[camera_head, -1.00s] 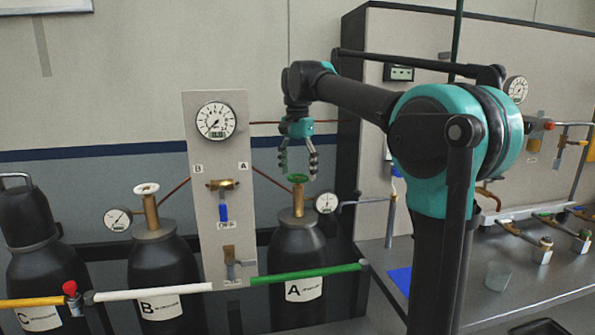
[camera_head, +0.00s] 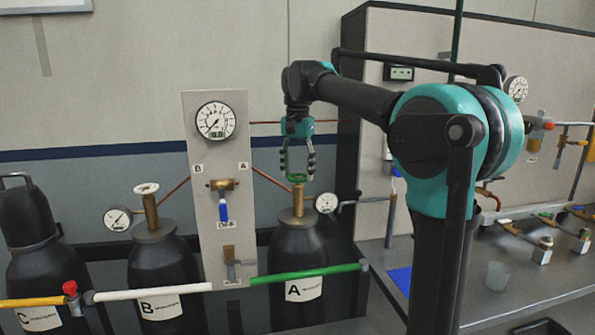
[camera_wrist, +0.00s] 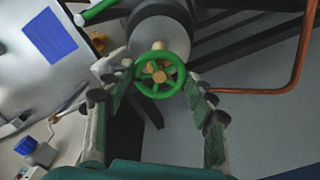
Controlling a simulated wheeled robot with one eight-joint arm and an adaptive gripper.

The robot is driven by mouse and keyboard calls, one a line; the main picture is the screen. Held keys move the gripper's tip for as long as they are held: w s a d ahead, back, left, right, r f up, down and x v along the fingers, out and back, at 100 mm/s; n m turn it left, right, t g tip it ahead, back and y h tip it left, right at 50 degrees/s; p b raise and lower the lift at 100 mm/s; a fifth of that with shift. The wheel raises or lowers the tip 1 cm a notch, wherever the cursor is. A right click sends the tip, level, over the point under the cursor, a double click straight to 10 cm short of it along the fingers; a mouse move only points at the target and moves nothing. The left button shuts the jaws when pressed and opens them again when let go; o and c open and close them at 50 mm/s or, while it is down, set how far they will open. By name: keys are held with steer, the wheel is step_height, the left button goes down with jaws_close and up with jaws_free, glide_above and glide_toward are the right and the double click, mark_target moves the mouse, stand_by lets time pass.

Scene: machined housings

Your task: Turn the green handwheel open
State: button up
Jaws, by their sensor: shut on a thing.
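The green handwheel (camera_head: 298,178) sits on the brass valve (camera_head: 298,200) on top of the black cylinder A (camera_head: 298,262). In the wrist view the handwheel (camera_wrist: 160,75) shows as a green spoked ring with a brass centre. My gripper (camera_head: 298,174) points down over it, with a finger on each side. In the wrist view my gripper (camera_wrist: 163,77) has its fingertips at the left and right of the rim, shut on the handwheel. Cylinder A's small gauge (camera_head: 326,202) is right of the valve.
A grey panel (camera_head: 232,170) with a large gauge (camera_head: 215,121) and a blue-handled valve (camera_head: 223,205) stands left of cylinder A. Cylinder B (camera_head: 160,275) has a white handwheel (camera_head: 146,189). A green rail (camera_head: 305,274) crosses in front. A copper pipe (camera_wrist: 285,85) runs near my right finger.

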mark_target(299, 176)
steer(key=n, duration=0.4)
steer(key=shift+n, duration=0.3)
steer(key=n, duration=0.3)
steer(key=shift+d+n, duration=0.1)
steer(key=shift+n, duration=0.2)
steer(key=n, duration=0.4)
steer(key=shift+d, duration=0.1)
steer(key=shift+w+n, duration=0.1)
steer(key=shift+n, duration=2)
steer(key=o, duration=1.2)
steer(key=shift+c, duration=0.2)
step_height(299, 176, up, 12)
